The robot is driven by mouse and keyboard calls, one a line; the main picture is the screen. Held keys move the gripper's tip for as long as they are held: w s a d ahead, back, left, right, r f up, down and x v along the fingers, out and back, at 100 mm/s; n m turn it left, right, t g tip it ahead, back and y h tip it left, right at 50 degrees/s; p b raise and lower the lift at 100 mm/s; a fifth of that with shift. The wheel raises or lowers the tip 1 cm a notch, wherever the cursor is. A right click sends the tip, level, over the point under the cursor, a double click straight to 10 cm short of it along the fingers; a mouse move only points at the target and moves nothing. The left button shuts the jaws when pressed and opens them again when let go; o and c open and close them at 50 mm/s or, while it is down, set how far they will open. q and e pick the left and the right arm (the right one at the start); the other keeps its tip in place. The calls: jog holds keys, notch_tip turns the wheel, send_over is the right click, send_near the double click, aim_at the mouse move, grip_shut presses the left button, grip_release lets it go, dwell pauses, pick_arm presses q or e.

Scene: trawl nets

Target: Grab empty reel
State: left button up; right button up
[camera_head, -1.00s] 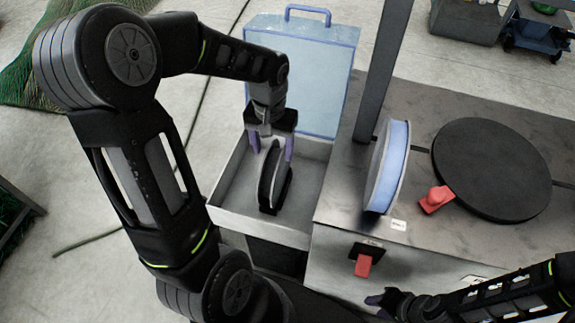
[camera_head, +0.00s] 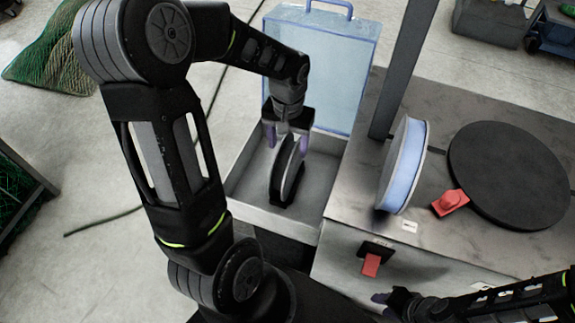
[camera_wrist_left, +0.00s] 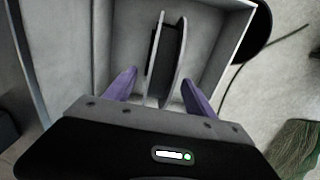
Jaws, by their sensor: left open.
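The empty reel (camera_head: 287,170), dark with a grey rim, stands upright in the grey open tray (camera_head: 240,190). My left gripper (camera_head: 287,145) points down over the reel, with one purple finger on each side of it. In the left wrist view the reel (camera_wrist_left: 167,60) lies between the two open fingers (camera_wrist_left: 155,92), with gaps at both sides. My right gripper (camera_head: 385,300) is at the bottom, low in front of the bench, and its jaw opening is too small to tell.
A reel wound with light blue line (camera_head: 405,165) stands upright on the grey bench (camera_head: 440,235), beside a black disc (camera_head: 510,175) and a red part (camera_head: 450,202). A red switch (camera_head: 371,264) is on the bench front. A grey post (camera_head: 405,70) and blue lid (camera_head: 320,60) rise behind.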

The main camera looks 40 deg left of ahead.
aim_at(288, 152)
pick_arm(q)
jog(key=shift+f, duration=2.6)
grip_shut()
